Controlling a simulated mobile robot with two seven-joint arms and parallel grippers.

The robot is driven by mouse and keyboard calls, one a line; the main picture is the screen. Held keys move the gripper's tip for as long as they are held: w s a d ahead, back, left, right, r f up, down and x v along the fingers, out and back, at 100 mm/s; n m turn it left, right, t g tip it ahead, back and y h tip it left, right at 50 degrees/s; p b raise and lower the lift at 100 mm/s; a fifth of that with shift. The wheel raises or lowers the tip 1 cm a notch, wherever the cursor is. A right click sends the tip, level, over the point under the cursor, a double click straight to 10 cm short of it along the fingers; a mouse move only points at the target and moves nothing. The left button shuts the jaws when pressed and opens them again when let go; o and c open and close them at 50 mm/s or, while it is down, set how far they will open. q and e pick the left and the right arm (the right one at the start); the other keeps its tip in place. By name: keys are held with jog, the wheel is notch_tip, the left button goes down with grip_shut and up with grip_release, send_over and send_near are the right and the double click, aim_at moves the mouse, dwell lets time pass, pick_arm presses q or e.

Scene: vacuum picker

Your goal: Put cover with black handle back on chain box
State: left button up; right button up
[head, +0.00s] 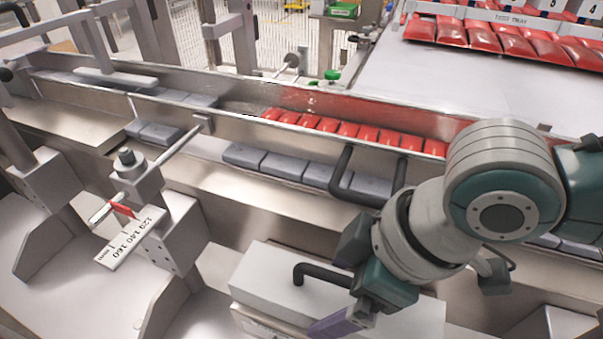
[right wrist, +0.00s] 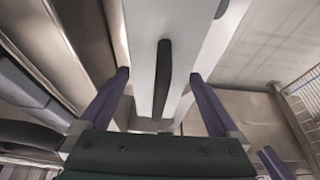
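The cover is a long pale grey-white piece (head: 265,280) at the lower middle of the head view, with a black bar handle (head: 320,274) on top. Part of it is hidden by my right gripper (head: 340,318). In the right wrist view, the cover (right wrist: 205,45) and its black handle (right wrist: 162,80) lie between the two purple fingers of my right gripper (right wrist: 158,102). The fingers are apart, with a gap on each side of the handle. I cannot tell which part is the chain box. My left gripper is not in view.
A steel conveyor channel (head: 215,115) runs behind, with red packs (head: 340,128) and grey blocks (head: 280,165). A black loop handle (head: 345,190) stands between it and my right arm. A bracket with a ruler plate (head: 130,240) is at left. A tray of red packs (head: 500,40) lies at back right.

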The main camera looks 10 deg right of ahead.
jog(key=shift+r, duration=0.1)
jog(key=shift+r, duration=0.35)
jog(key=p+v, duration=0.3)
jog(key=v, duration=0.8)
jog(key=shift+w+r, duration=0.1)
jog(key=shift+r, duration=0.4)
jog(key=s+a+m+t+y, duration=0.1)
jog(key=s+a+m, duration=0.1)
jog(key=a, duration=0.3)
jog(key=s+d+f+m+h, duration=0.2)
jog(key=s+d+m+h, duration=0.2)
jog(key=s+d+m, duration=0.3)
jog(key=s+d, duration=0.1)
jog(key=d, duration=0.2)
jog(key=shift+d+f+h, duration=0.3)
jog(key=shift+d+f, duration=0.05)
jog(key=shift+d, duration=0.05)
